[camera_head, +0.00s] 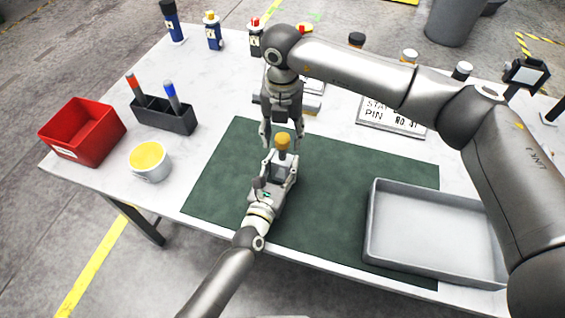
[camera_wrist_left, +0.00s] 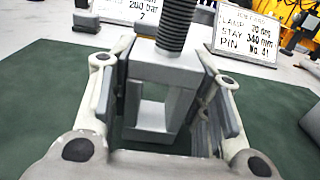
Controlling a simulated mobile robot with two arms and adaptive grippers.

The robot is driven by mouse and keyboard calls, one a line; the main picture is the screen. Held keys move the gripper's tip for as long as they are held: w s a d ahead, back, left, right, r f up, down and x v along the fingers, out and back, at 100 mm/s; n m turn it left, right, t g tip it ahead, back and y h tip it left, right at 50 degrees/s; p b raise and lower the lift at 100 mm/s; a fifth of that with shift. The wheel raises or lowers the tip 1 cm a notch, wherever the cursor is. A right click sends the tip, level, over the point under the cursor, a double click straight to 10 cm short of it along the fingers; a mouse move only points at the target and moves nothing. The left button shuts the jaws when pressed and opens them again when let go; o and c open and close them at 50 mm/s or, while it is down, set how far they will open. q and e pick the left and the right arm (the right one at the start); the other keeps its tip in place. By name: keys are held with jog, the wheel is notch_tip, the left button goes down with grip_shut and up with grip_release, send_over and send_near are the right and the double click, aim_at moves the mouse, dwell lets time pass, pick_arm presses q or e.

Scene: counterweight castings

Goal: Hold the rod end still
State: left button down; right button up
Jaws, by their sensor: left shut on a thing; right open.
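The rod end is a grey forked block (camera_wrist_left: 160,72) with a dark threaded rod (camera_wrist_left: 175,22) rising from its top, out of the left wrist view. My left gripper (camera_head: 281,170) is shut on the block, one finger on each side, above the green mat (camera_head: 341,190). In the head view a brass-coloured piece (camera_head: 283,140) sits at the top of the rod end. My right gripper (camera_head: 282,137) points down from above, its fingers open on either side of the brass piece. Whether they touch it cannot be told.
A grey tray (camera_head: 430,235) lies at the mat's right. A red bin (camera_head: 82,132), a yellow-topped cup (camera_head: 149,160) and a dark marker holder (camera_head: 165,116) stand at the left. A sign (camera_head: 391,115) and several bottles stand behind. The mat's left part is clear.

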notch_tip(320, 180, up, 4)
jog(key=shift+f, duration=0.15)
jog(key=shift+c, duration=0.2)
jog(key=n, duration=0.3)
jog(key=shift+r+n, duration=0.35)
jog(key=shift+n, duration=0.05)
jog(key=n, duration=0.2)
jog(key=r+n, duration=0.1)
jog(key=n, duration=0.7)
jog(key=shift+r+n, duration=0.3)
jog(key=shift+r, duration=0.1)
jog(key=n, duration=0.3)
jog(key=r+n, duration=0.1)
jog(key=n, duration=0.1)
jog(key=shift+n, duration=0.4)
